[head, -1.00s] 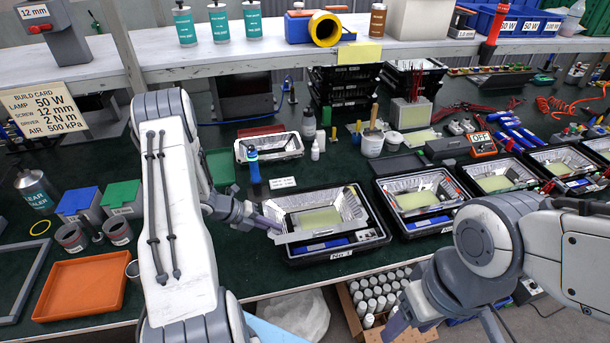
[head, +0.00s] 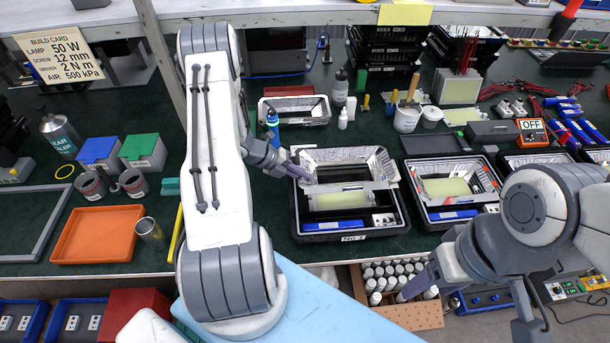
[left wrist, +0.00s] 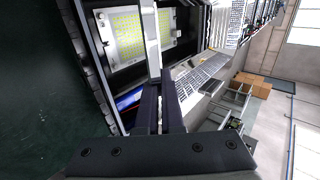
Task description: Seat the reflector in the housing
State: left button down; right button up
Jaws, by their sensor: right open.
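The reflector (head: 380,164) is a silver frame with sloping shiny walls, at the black housing labelled No 1 (head: 382,234). I cannot tell whether the reflector touches the housing floor. My right gripper (head: 415,284) is open and empty, in front of the bench, right of the housing.
Another housing (head: 440,218) stands close on the right. A silver tray (head: 296,111), a blue bottle (head: 272,122) and a white pot (head: 407,119) are behind. An orange tray (head: 97,235) lies left. A box of white cylinders (head: 398,320) stands below the bench edge.

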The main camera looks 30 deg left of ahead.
pick_arm(q)
jog(key=shift+f+b, duration=2.1)
jog(key=shift+f, duration=0.65)
jog(key=shift+f+b, duration=1.95)
jog(key=shift+f, duration=0.1)
jog(key=shift+r, duration=0.15)
jog(key=shift+r+p, duration=1.3)
jog(key=shift+r, duration=0.35)
dwell(0.4)
